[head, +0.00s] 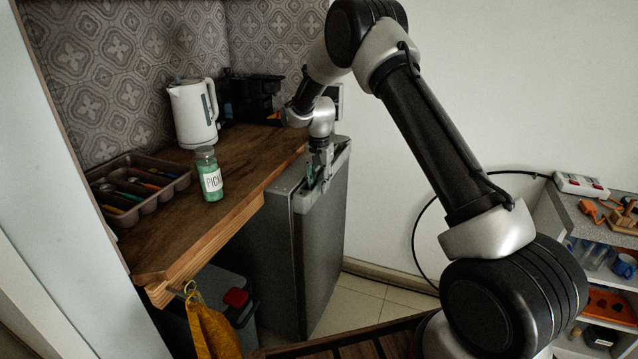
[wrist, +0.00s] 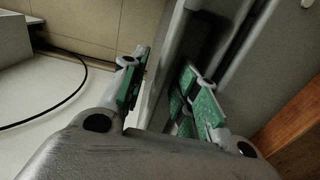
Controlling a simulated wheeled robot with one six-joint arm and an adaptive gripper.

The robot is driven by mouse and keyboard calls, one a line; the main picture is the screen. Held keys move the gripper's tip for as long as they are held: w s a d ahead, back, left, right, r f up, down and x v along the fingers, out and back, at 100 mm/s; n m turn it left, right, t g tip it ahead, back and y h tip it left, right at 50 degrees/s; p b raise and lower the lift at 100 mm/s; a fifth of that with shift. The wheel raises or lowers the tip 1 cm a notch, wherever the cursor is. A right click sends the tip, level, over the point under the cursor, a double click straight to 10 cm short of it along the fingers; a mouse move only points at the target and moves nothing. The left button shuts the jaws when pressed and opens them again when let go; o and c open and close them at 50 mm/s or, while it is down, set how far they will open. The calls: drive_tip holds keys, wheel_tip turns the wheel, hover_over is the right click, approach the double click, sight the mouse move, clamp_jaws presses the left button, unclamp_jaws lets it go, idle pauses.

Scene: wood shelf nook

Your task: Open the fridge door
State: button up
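The grey fridge (head: 322,240) stands under the right end of the wooden counter, its smooth grey door panel facing right. My gripper (head: 318,172) is at the top of the fridge, pointing down at the door's upper edge. In the wrist view my gripper (wrist: 168,85) has its two green-padded fingers apart. A pale grey edge of the fridge (wrist: 172,60) runs between them, with a dark gap to its right near the right finger. Whether either pad touches the door is unclear. How far the door stands from the body is hard to tell.
The wooden counter (head: 160,220) holds a white kettle (head: 194,112), a green jar (head: 209,175) and a cutlery tray (head: 150,200). A yellow cloth (head: 212,330) hangs from its front edge beside a dark bin (head: 240,285). Tiled floor (head: 365,300) is clear right of the fridge.

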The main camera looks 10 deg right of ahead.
clamp_jaws()
drive_tip(key=shift+d, duration=0.1)
